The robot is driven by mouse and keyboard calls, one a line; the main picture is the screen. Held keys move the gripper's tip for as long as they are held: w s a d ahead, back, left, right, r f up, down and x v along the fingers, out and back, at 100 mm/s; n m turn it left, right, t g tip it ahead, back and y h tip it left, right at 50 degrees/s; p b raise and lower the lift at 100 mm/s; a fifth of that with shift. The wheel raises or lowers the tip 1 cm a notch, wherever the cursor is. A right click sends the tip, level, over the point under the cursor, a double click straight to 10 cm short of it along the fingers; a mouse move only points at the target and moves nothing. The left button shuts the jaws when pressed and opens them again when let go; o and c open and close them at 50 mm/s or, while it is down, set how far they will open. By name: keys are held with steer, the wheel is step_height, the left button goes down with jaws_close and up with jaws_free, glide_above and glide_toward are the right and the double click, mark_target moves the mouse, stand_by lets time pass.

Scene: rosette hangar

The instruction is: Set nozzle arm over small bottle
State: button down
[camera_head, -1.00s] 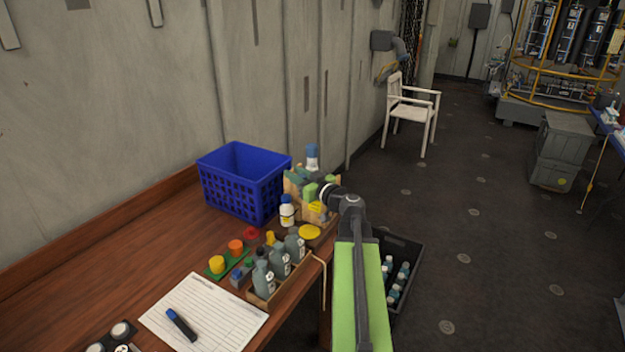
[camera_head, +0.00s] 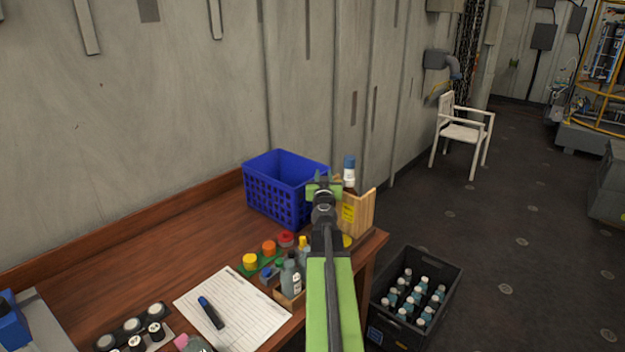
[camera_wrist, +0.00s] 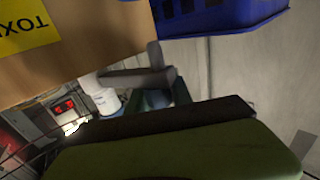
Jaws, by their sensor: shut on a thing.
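My gripper (camera_head: 323,180) is raised above the table's far right end, between the blue basket and the wooden box. In the wrist view my gripper (camera_wrist: 160,88) is shut on a small dark grey-blue thing (camera_wrist: 155,99), mostly hidden, which I cannot identify. A tall bottle with a blue cap (camera_head: 349,163) stands in the wooden box (camera_head: 365,212), right of my gripper. Grey bottles (camera_head: 291,277) stand in a low tray, partly hidden by my arm. I cannot pick out a nozzle arm or tell which bottle is the small one.
The blue basket (camera_head: 272,205) stands left of my gripper and also shows in the wrist view (camera_wrist: 230,14). Coloured caps (camera_head: 269,248), a paper sheet (camera_head: 250,318) and a pen (camera_head: 210,313) lie on the table. A black crate of bottles (camera_head: 448,290) stands on the floor.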

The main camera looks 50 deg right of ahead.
steer(key=shift+a, duration=0.1)
stand_by(0.3)
steer(key=c, duration=1.2)
jaws_free()
steer(key=shift+w, duration=0.1)
steer(key=shift+o, duration=0.4)
